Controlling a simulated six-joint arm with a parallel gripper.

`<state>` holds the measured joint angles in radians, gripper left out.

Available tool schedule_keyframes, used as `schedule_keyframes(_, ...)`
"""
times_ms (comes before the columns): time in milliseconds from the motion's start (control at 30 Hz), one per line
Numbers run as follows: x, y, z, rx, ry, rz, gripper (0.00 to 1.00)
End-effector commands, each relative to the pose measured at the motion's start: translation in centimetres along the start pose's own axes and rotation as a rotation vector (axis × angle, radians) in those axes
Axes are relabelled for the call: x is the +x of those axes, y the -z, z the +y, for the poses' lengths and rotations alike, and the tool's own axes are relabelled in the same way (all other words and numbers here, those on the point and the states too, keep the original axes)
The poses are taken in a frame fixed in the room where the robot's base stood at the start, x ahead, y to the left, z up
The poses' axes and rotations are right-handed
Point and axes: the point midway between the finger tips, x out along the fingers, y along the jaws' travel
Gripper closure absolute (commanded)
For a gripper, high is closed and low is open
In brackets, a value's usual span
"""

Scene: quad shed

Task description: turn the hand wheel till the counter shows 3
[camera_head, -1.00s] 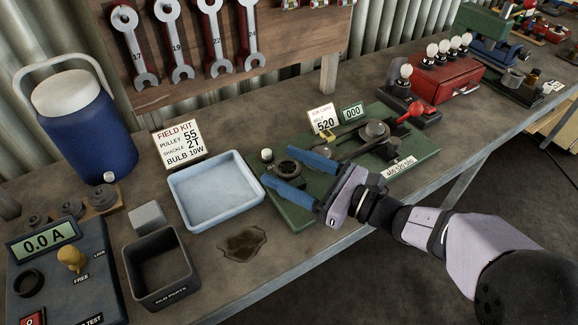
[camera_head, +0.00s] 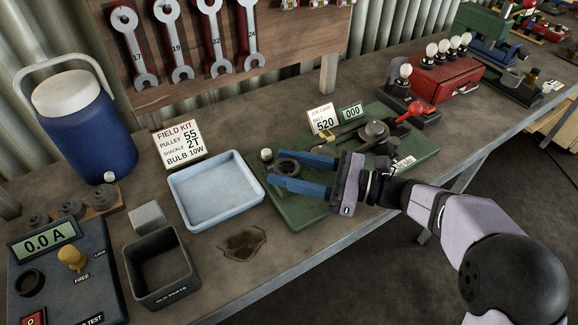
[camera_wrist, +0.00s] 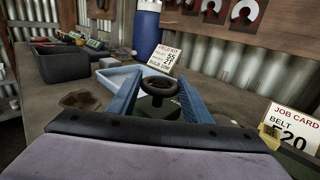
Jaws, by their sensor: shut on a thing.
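The hand wheel (camera_head: 287,167) is a dark ring on the left end of the green base plate (camera_head: 312,212). In the wrist view the wheel (camera_wrist: 160,87) sits between my two blue fingers. My gripper (camera_head: 276,171) reaches in from the right, with one finger on each side of the wheel, shut on it. The wheel's lower part is partly hidden by the fingers in the head view. The counter (camera_head: 351,112) stands at the back of the plate and reads 000.
A job card (camera_head: 322,119) reading belt 520 stands beside the counter. A red-knobbed lever (camera_head: 416,108) is at the plate's back right. A pale blue tray (camera_head: 215,218) lies to the left, with a dark stain (camera_head: 243,243) in front. The grey old-parts bin (camera_head: 160,280) is farther left.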

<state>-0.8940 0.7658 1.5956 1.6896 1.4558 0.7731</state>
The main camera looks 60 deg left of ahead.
Motion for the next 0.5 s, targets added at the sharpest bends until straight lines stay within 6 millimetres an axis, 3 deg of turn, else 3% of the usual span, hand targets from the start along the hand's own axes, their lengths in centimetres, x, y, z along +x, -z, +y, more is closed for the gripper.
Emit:
schedule_keyframes(367,-0.02,-0.12,-0.03,0.000,-0.019,0.000,0.78)
schedule_keyframes(400,-0.02,-0.12,-0.03,0.000,-0.019,0.000,0.51)
schedule_keyframes(467,-0.02,-0.12,-0.03,0.000,-0.019,0.000,0.37)
schedule_keyframes(500,-0.02,-0.11,-0.03,0.000,-0.019,0.000,0.37)
